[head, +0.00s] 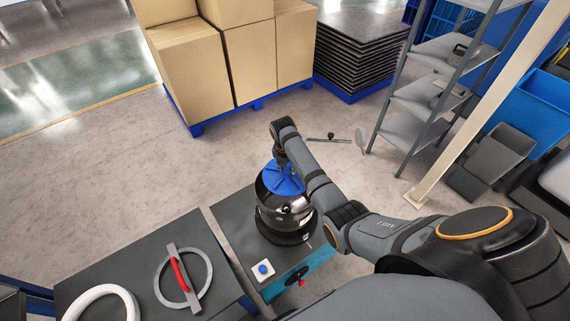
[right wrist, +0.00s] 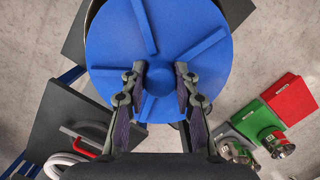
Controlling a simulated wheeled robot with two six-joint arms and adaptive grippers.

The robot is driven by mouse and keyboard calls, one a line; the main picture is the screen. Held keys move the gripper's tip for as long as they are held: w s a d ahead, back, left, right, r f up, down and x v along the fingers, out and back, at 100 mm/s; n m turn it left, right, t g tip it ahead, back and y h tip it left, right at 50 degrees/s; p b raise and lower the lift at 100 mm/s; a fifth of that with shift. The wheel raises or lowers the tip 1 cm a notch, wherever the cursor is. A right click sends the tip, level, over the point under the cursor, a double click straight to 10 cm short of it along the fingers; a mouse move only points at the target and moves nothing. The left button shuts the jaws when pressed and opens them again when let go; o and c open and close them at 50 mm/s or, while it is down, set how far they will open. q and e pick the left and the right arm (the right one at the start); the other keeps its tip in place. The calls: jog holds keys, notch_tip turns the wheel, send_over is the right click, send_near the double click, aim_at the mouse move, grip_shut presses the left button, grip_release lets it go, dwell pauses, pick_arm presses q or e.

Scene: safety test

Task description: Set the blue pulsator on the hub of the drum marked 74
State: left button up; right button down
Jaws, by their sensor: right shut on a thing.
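The blue pulsator (head: 272,178) is a ribbed disc at the mouth of a black drum (head: 283,222). In the right wrist view the pulsator (right wrist: 200,28) faces the camera and covers nearly all of the drum. My right gripper (head: 281,163) comes down from above; its fingers (right wrist: 160,88) are shut on the pulsator's raised centre. The hub is hidden under the disc, and I cannot tell whether the pulsator touches it. No number is readable on the drum. My left gripper is not in view.
The drum stands on a dark-topped stand (head: 228,212) with a blue-button box (head: 263,269). A bench at left holds a white ring (head: 72,308) and a grey ring with a red handle (head: 180,275).

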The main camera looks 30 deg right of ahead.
jog(key=shift+s+r, duration=0.1)
jog(key=shift+w+f, duration=0.55)
jog(key=shift+w, duration=0.15)
jog(key=shift+f, duration=0.1)
jog(key=shift+s+f, duration=0.3)
jog(key=shift+f, duration=0.9)
jog(key=shift+f+b, duration=0.45)
jog(key=shift+f, duration=0.55)
pick_arm(q)
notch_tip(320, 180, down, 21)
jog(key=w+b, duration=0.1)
jog(key=b, duration=1.8)
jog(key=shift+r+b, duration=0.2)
jog(key=shift+b, duration=0.15)
pick_arm(e)
jog(key=shift+f, duration=10.2)
